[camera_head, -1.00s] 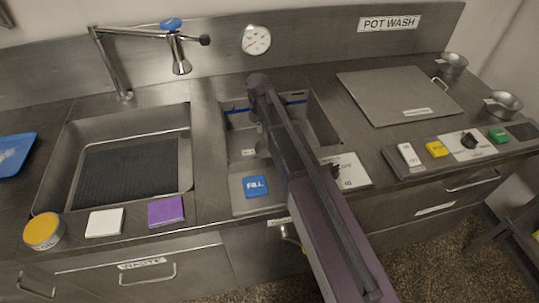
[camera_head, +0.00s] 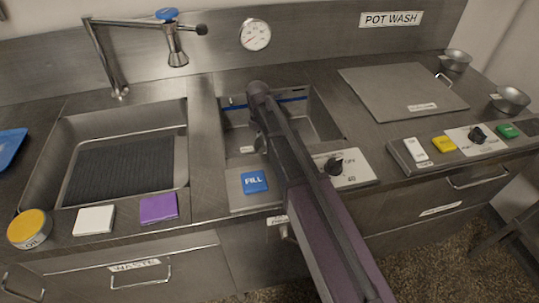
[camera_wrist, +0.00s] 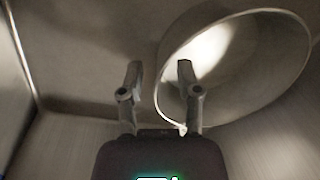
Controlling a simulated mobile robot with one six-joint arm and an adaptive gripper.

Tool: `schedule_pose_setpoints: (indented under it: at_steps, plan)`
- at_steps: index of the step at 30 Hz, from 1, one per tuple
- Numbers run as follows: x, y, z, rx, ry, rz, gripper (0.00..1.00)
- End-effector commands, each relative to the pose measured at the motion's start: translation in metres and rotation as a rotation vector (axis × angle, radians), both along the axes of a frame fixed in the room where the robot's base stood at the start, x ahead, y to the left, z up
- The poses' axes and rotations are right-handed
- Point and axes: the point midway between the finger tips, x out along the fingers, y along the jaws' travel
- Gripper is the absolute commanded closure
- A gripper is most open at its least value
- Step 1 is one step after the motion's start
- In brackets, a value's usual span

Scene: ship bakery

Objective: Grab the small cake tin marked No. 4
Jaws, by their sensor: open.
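A round, shiny metal tin (camera_wrist: 240,65) is at the upper right of the wrist view, its open mouth facing the camera. No number can be read on it. My gripper (camera_wrist: 160,78) is open. The tin's near left rim passes between the two fingers, with the right finger over the mouth side and the left finger outside; contact cannot be told. In the head view my arm reaches down into the middle basin (camera_head: 320,118) and hides most of what is in there, including the tin.
The basin's walls stand close around my gripper. A blue FILL button (camera_head: 254,182) and a dial panel (camera_head: 352,170) sit at its front edge. Two small metal cups (camera_head: 456,60) (camera_head: 510,99) stand at the far right. A tap (camera_head: 176,45) rises behind the left sink (camera_head: 187,135).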

Motion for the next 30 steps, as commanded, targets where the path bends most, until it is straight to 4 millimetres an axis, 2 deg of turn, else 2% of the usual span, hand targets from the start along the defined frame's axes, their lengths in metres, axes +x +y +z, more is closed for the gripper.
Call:
schedule_pose_setpoints:
  at_steps: [18, 19, 23, 24, 30]
  plan:
    - [-0.0003, 0.0004, -0.0013, 0.000, 0.000, 0.001, 0.56]
    - [-0.0003, 0.0004, -0.0013, 0.000, 0.000, 0.001, 0.59]
    - [-0.0004, 0.0005, -0.0013, 0.000, 0.000, 0.001, 0.97]
    - [-0.0004, 0.0006, -0.0013, 0.000, 0.000, 0.001, 1.00]
    - [-0.0004, 0.0006, -0.0013, 0.000, 0.000, 0.001, 1.00]
